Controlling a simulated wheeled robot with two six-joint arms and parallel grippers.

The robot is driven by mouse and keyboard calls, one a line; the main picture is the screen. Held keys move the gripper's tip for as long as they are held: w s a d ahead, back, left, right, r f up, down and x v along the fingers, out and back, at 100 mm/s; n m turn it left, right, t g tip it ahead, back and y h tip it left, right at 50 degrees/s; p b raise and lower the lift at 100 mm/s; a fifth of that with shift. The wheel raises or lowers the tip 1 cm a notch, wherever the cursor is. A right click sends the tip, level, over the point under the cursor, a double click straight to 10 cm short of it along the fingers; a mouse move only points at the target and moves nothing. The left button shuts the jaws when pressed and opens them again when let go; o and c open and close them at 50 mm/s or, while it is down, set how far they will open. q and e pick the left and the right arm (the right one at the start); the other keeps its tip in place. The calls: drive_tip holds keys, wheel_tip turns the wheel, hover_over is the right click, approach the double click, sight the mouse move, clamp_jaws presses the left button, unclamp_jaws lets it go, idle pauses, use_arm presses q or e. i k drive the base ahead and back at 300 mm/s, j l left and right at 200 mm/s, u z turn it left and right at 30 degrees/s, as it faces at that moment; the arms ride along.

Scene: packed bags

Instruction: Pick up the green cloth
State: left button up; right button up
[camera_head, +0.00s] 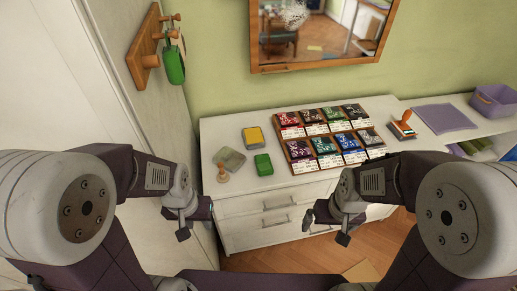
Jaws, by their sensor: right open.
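A small bright green block-like item (263,164) lies on the white dresser; I cannot tell whether it is a cloth. Another green item (175,66) hangs from the wooden wall rack. My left gripper (194,221) is open and empty, in front of the dresser's left end. My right gripper (327,225) is open and empty, in front of the drawers. Both are nearer to me than the dresser top and touch none of the green items.
The wooden tray (290,151) holds several coloured packets. A red-orange stamp (403,123), a purple sheet (445,117) and a purple bin (494,100) are at right.

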sight(263, 164)
drive_tip(key=i+l+u, duration=0.15)
drive_tip(key=u, duration=0.25)
drive_tip(key=i+l+u, duration=0.15)
drive_tip(key=u, duration=0.2)
drive_tip(key=i+l+u, duration=0.1)
drive_tip(key=l+u, duration=0.15)
drive_tip(key=u, duration=0.15)
drive_tip(key=l+u, duration=0.2)
drive_tip(key=u, duration=0.15)
drive_tip(key=i+l, duration=0.05)
